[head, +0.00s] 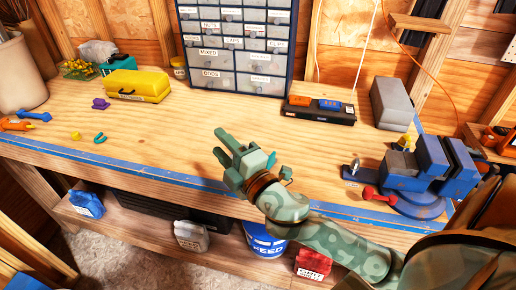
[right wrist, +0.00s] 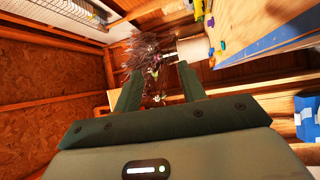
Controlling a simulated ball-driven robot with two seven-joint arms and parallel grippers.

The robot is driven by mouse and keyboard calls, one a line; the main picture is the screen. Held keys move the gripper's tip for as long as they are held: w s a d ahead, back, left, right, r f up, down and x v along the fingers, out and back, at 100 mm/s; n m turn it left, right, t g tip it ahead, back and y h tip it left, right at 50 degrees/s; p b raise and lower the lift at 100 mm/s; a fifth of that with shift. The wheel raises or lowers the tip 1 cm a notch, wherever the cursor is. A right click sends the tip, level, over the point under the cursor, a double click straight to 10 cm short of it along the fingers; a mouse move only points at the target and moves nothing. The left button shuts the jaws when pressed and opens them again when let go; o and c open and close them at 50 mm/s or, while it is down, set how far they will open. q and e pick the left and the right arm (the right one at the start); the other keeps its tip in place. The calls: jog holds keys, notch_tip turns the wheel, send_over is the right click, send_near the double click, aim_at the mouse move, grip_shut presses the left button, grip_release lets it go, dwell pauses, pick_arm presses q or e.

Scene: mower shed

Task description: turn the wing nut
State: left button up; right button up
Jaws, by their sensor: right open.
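My right gripper (head: 219,143) is in the head view, above the front middle of the workbench. Its fingers point left and are apart with nothing between them. The right wrist view shows the same open fingers (right wrist: 159,80), with only distant clutter beyond them. My left gripper is not in view.
A blue vise (head: 435,165) with a red-ended handle (head: 379,194) sits at the right. A drawer cabinet (head: 237,45) stands at the back, with a yellow case (head: 136,86) to its left. Small loose pieces lie at the left. The middle of the bench is clear.

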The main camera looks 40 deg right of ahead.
jog(key=w+a+r+n+g+y, duration=0.1)
jog(key=a+r+n+g+y, duration=0.3)
jog(key=n+y, duration=0.45)
jog(key=w+a+r+n+g+y, duration=0.1)
jog(key=a+r+n+g+y, duration=0.15)
jog(key=a+n+y, duration=0.65)
jog(key=d+f+n+g+h, duration=0.4)
jog(key=d+h, duration=0.4)
jog(key=d, duration=0.7)
jog(key=d+f+n+g+h, duration=0.1)
jog(key=d+n+g+h, duration=0.65)
jog(key=d, duration=0.85)
jog(key=w+a+f+m+b, duration=0.1)
jog(key=w+f, duration=0.1)
jog(key=f, duration=0.3)
jog(key=w+a+f+m+t, duration=0.1)
jog(key=w+f, duration=0.1)
jog(key=f, duration=0.3)
jog(key=w+a+f+m+t+h+b, duration=0.1)
jog(key=a+f, duration=0.1)
jog(key=f, duration=0.2)
jog(key=shift+w+f+b, duration=0.3)
jog(key=shift+w+f, duration=0.1)
grip_shut()
